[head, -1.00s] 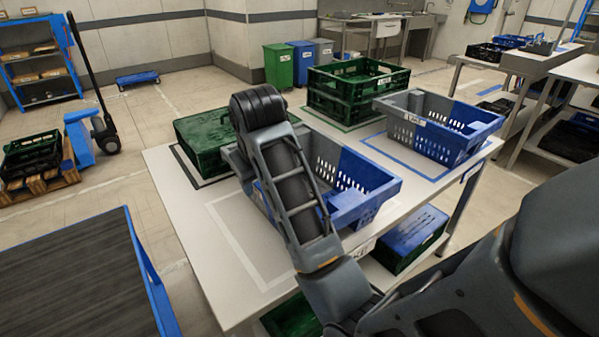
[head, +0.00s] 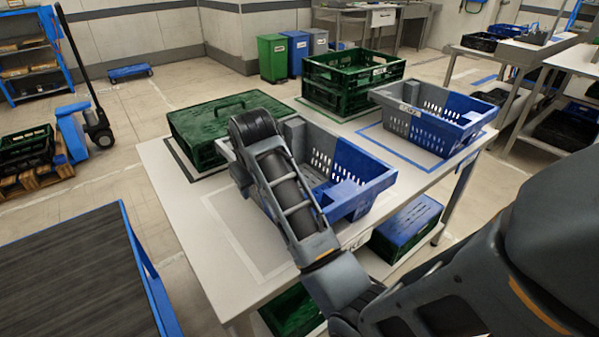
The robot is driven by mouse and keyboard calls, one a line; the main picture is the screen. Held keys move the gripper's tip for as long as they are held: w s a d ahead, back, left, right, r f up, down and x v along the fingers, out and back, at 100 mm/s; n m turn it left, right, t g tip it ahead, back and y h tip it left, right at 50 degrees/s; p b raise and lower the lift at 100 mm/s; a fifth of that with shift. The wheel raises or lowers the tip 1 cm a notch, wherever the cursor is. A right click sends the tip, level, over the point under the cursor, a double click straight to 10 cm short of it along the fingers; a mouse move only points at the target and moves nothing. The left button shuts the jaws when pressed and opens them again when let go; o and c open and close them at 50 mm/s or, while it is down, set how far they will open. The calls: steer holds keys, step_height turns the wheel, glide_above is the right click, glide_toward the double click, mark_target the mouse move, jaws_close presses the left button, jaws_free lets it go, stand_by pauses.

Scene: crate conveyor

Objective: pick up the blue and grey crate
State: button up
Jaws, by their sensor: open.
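A blue and grey crate (head: 368,176) with slotted walls stands on the near part of the white table (head: 216,262). Its left half is grey and its right half blue. My arm crosses in front of its left side and hides part of it. A second blue and grey crate (head: 418,125) stands at the table's far right, inside a blue outline. The end of my arm bends down over the near crate's left edge. My gripper's fingers are hidden behind the arm, so I cannot tell whether they touch the crate.
A lidded green crate (head: 205,120) stands left of the near crate. The table's front left is bare, with a white outline. A blue-topped crate (head: 408,228) is on the lower shelf. A blue-edged conveyor (head: 75,275) lies at left.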

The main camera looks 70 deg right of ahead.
steer(key=shift+c, duration=0.5)
jaws_close()
steer(key=shift+r, duration=0.1)
